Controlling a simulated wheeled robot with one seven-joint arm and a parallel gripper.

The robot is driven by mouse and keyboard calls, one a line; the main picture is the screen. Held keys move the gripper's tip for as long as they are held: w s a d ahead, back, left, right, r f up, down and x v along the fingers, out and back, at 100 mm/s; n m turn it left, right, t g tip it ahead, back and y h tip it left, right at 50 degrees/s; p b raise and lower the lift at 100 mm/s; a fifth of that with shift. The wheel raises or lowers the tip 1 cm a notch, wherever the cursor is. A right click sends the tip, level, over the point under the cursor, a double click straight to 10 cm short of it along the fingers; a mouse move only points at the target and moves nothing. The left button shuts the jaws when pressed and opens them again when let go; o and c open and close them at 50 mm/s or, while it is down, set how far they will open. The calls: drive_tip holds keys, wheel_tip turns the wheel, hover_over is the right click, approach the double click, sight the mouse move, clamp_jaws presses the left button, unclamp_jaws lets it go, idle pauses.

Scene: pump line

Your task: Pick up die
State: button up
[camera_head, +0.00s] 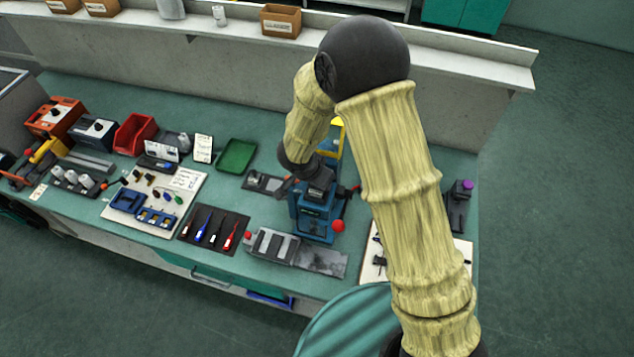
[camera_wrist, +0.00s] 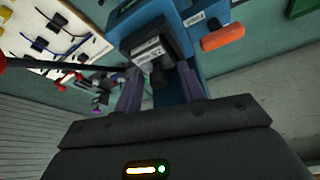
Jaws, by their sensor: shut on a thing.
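The die, a dark grey block with a pale label, shows in the wrist view (camera_wrist: 149,50) with a dark round stub below it. My gripper (camera_wrist: 161,88) is shut on it, with one finger at each side. In the head view my gripper (camera_head: 314,182) is at the top of a blue press (camera_head: 314,226), and my arm hides part of both. The press also shows in the wrist view (camera_wrist: 128,17), close behind the die. I cannot tell whether the die touches the press.
Red knobs stick out by the press, and an orange handle (camera_wrist: 222,38) shows close by. A grey fixture (camera_head: 272,245) and a dark mat with screwdrivers (camera_head: 213,229) lie to the left. A green tray (camera_head: 237,155) lies behind. A white board (camera_head: 461,250) lies right.

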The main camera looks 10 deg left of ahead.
wheel_tip(320, 180, up, 18)
drive_tip(key=b, duration=0.3)
drive_tip(key=shift+f, duration=0.1)
idle(0.4)
